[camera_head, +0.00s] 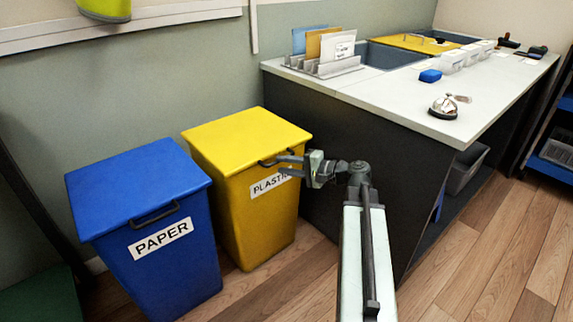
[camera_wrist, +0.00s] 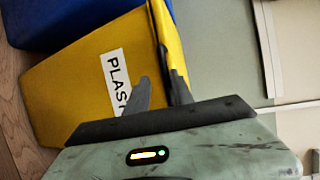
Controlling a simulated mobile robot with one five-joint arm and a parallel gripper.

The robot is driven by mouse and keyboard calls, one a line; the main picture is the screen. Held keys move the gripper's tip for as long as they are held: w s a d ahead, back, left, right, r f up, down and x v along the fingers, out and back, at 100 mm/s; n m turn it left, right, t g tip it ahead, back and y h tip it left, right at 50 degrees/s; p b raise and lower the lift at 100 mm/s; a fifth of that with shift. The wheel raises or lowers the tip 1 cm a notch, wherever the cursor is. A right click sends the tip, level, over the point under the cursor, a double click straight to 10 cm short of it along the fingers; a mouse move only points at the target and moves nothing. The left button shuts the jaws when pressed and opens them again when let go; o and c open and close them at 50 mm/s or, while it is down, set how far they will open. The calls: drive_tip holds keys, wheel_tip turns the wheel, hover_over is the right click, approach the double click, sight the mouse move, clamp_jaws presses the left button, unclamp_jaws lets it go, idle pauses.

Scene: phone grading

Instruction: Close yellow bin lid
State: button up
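The yellow bin (camera_head: 265,215) stands beside the blue bin, with a white plastic label on its front, partly hidden by my gripper. Its yellow lid (camera_head: 245,138) lies flat over the top and looks shut. A dark handle (camera_head: 267,162) is on the lid's front edge. My gripper (camera_head: 282,165) is at the front right of the bin, close to this handle; I cannot tell whether they touch. In the wrist view, the two fingers (camera_wrist: 160,83) are apart, in front of the yellow bin (camera_wrist: 75,85) and near the lid's edge. Nothing is seen held between them.
A blue bin (camera_head: 165,245) labelled paper stands to the left with its lid down. Wooden floor (camera_head: 480,250) is clear in front.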

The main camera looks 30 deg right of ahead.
drive_tip(key=shift+o, duration=0.4)
drive_tip(key=shift+s+d+f, duration=0.1)
drive_tip(key=shift+f, duration=0.3)
drive_tip(key=shift+d+r, duration=0.1)
drive_tip(key=p+v, duration=0.1)
drive_tip(key=v, duration=0.6)
drive_tip(key=shift+s+r+p, duration=0.15)
drive_tip(key=shift+s+p, duration=0.05)
drive_tip(key=shift+p, duration=0.1)
drive_tip(key=shift+d, duration=0.2)
